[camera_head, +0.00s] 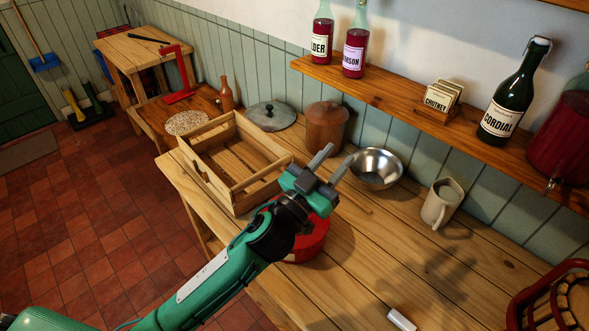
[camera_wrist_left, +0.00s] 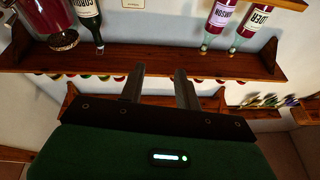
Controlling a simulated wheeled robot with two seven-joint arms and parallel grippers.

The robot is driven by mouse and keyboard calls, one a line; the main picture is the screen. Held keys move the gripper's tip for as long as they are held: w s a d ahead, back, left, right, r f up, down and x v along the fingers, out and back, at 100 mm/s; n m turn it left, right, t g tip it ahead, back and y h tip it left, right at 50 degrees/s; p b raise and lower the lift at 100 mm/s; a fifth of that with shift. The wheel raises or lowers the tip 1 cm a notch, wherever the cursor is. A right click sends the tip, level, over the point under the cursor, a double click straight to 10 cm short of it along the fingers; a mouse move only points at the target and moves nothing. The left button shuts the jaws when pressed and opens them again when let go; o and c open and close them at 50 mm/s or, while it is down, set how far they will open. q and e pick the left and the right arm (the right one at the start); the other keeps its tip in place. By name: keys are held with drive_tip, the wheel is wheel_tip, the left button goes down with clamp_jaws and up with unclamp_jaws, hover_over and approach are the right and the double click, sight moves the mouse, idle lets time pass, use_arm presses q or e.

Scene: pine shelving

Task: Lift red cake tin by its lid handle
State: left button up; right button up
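The red cake tin (camera_head: 310,243) stands on the pine bench (camera_head: 385,255), to the right of the wooden crate. My left forearm and wrist cover much of it in the head view, and its lid handle is hidden. My left gripper (camera_head: 342,152) appears above the tin, its fingers pointing up and away towards the wall. The fingers are apart with nothing between them. The left wrist view shows the same open fingers (camera_wrist_left: 160,69) in front of the wall shelf, with no tin in sight. My right gripper is in neither view.
A slatted crate (camera_head: 207,182) stands left of the tin. A brown canister (camera_head: 326,126), steel bowl (camera_head: 377,168) and jug (camera_head: 441,203) stand behind. The wall shelf (camera_head: 420,112) bears bottles. A red-rimmed basket (camera_head: 519,300) is at lower right. The bench's middle right is mostly clear.

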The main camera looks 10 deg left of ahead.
use_arm(q)
drive_tip(key=s+d+r+m+g+h, duration=0.2)
drive_tip(key=s+d+m+g+h, duration=0.2)
drive_tip(key=d+m+g, duration=0.45)
drive_tip(key=s+d+r+m+g+h, duration=0.1)
drive_tip(key=s+d+m+g+h, duration=0.4)
drive_tip(key=m+g, duration=0.65)
wheel_tip(320, 180, down, 8)
drive_tip(key=a+m+g+y, duration=0.1)
drive_tip(key=a+g+y, duration=0.15)
drive_tip(key=y, duration=0.55)
drive_tip(key=w+a+f+n+t+y, duration=0.1)
drive_tip(key=w+a+n+t+y, duration=0.1)
drive_tip(key=w+a+y, duration=0.6)
drive_tip(key=w+a+f+n+t+y, duration=0.1)
drive_tip(key=w+a+n+t+y, duration=0.2)
drive_tip(key=a, duration=0.9)
drive_tip(key=shift+g+y, duration=0.5)
drive_tip(key=shift+g, duration=0.25)
drive_tip(key=f+p, duration=0.1)
drive_tip(key=f, duration=0.3)
drive_tip(key=f+p, duration=0.1)
drive_tip(key=f, duration=0.4)
drive_tip(key=f+p, duration=0.2)
drive_tip(key=f, duration=0.2)
drive_tip(key=shift+w+d+f, duration=0.25)
drive_tip(key=shift+w+f, duration=0.1)
drive_tip(key=shift+f, duration=0.05)
drive_tip(key=shift+c, duration=0.4)
